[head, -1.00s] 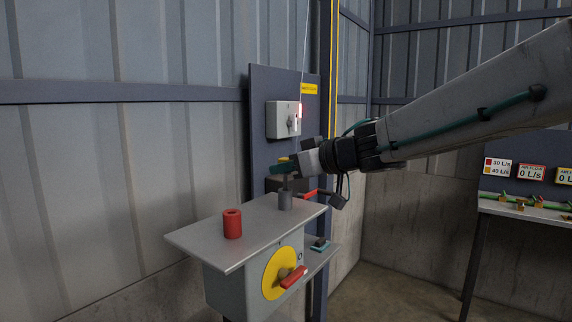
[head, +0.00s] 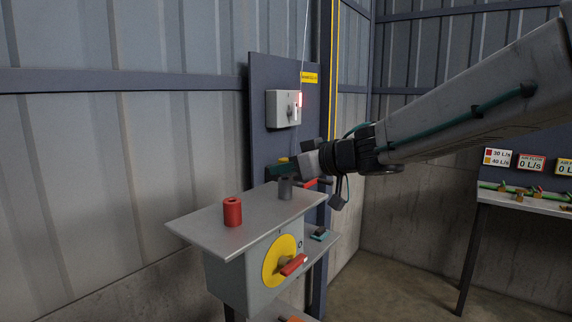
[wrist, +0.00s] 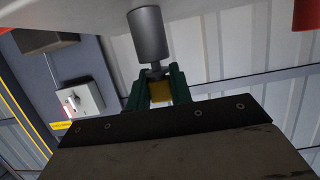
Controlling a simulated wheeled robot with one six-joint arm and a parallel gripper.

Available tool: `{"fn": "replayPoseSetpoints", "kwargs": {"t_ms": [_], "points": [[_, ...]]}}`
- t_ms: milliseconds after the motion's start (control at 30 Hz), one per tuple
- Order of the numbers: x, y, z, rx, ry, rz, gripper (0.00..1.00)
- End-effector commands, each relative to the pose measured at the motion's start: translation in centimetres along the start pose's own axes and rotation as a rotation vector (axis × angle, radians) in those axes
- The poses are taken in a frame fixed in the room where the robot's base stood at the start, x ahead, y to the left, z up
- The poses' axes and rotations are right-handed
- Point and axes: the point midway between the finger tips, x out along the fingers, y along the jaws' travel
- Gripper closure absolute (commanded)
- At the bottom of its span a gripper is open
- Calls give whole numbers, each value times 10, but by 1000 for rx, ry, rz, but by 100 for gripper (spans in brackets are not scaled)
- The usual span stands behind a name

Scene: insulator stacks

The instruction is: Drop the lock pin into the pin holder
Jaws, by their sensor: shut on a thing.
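My gripper (head: 282,171) is shut on the lock pin, whose yellow part (head: 283,159) shows just above the green fingers. In the wrist view the yellow part (wrist: 160,92) sits between the fingers (wrist: 156,80). The pin holder looks to be the grey upright cylinder (head: 286,190) on the grey tabletop. My gripper is right above it, with almost no gap in the head view. In the wrist view a short, dark, narrow piece shows between the fingers and the grey cylinder (wrist: 148,35). The pin's lower part is hidden, seemingly inside the holder.
A red cylinder (head: 232,212) stands on the tabletop (head: 195,226) to the left. Below is a yellow disc with a red handle (head: 292,265). A white switch box (head: 283,109) is on the panel behind. A bench (head: 525,207) stands at the right.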

Motion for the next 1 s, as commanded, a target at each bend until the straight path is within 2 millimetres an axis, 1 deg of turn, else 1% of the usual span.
{"fn": "replayPoseSetpoints", "kwargs": {"t_ms": [367,400,467,767,867,1000], "points": [[2,0,8,0,0,0,100],[2,0,8,-1,1,1,70],[2,0,8,-1,1,1,54],[1,0,8,0,1,1,53],[-8,1,8,0,2,3,53],[-31,1,7,-1,3,5,53]]}}
